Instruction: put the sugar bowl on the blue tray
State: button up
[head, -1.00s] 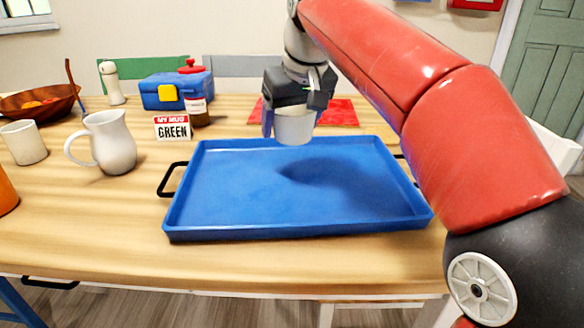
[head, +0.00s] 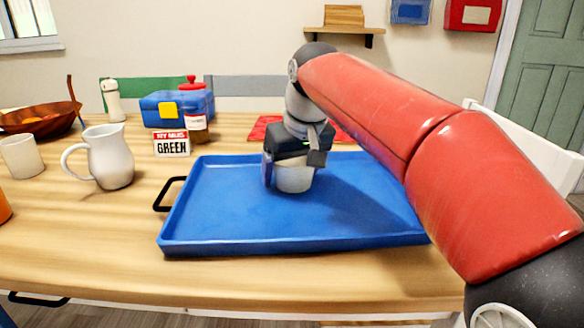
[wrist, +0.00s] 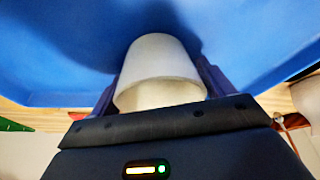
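The sugar bowl, a plain white cup-like vessel (head: 294,179), is between the fingers of my gripper (head: 290,174) in the head view. It is upright, over the middle back part of the blue tray (head: 205,225). The wrist view shows the white bowl (wrist: 158,60) with a dark finger on each side, so my gripper (wrist: 160,76) is shut on it. The blue tray floor (wrist: 50,45) lies beyond it. The bowl is low over the tray; whether its base touches cannot be told. The rest of the visible tray is empty.
Behind are a red-lidded jar (head: 196,108), a blue box (head: 160,106), a wooden bowl (head: 42,120) and a red mat (head: 262,128).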

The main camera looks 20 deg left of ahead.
jog(key=o, duration=0.3)
jog(key=shift+r, duration=0.55)
jog(key=p+v, duration=0.3)
jog(key=v, duration=0.8)
jog(key=shift+s+d+r, duration=0.1)
jog(key=shift+s+d, duration=0.05)
jog(key=shift+d, duration=0.05)
